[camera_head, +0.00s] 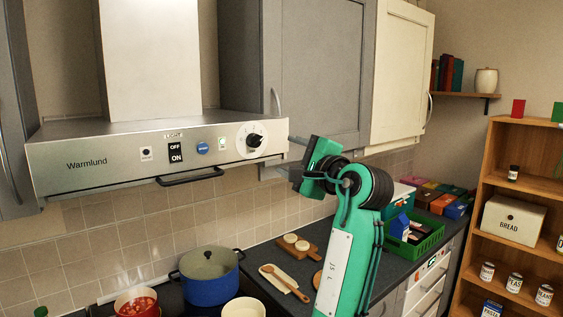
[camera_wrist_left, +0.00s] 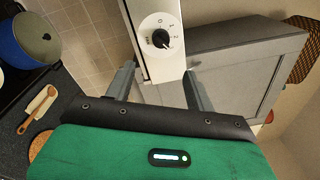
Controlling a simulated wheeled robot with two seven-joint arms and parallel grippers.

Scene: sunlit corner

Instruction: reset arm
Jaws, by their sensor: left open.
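My left gripper (camera_head: 284,156) is at the right end of the range hood (camera_head: 60,155), with its fingers pointing left toward it. It is open and empty. In the left wrist view its two fingers (camera_wrist_left: 160,86) stand apart, and the end of the hood with the round white dial (camera_wrist_left: 160,36) shows between and beyond them. The dial (camera_head: 253,140) is on the hood's front panel, left of the gripper. Whether a finger touches the hood I cannot tell. My green left arm (camera_head: 350,235) rises from the bottom in front of the counter. My right gripper is not in view.
Grey cabinets (camera_head: 318,70) hang just above the gripper. Below are a blue pot (camera_head: 210,280), a red pot (camera_head: 137,303), cutting boards (camera_head: 297,248) and a green crate (camera_head: 428,240) on the counter. A wooden shelf (camera_head: 490,180) stands at right.

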